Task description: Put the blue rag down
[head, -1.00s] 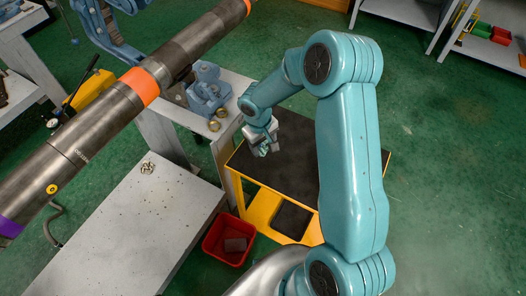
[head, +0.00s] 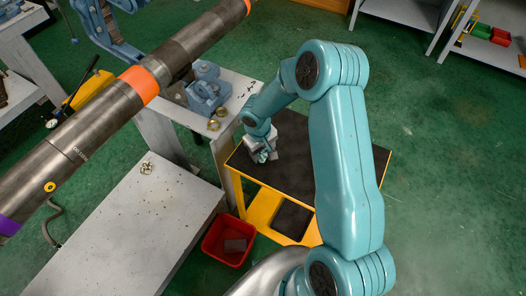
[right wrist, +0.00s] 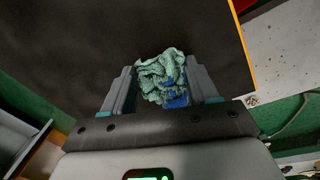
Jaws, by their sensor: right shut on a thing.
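My right gripper (head: 262,156) is over the left part of the black-topped yellow cart (head: 310,158). In the right wrist view the gripper (right wrist: 164,88) is shut on a crumpled rag (right wrist: 157,70), mostly pale green with blue patches. The rag bulges out between both fingers. The black top lies beyond it, and I cannot tell whether the rag touches it. In the head view the rag is small and mostly hidden by the gripper. My left gripper is not in view.
A red bin (head: 207,244) with a grey block stands left of the cart. A grey bench (head: 125,235) and a large pipe (head: 100,125) with orange bands are at left. The cart top is otherwise clear.

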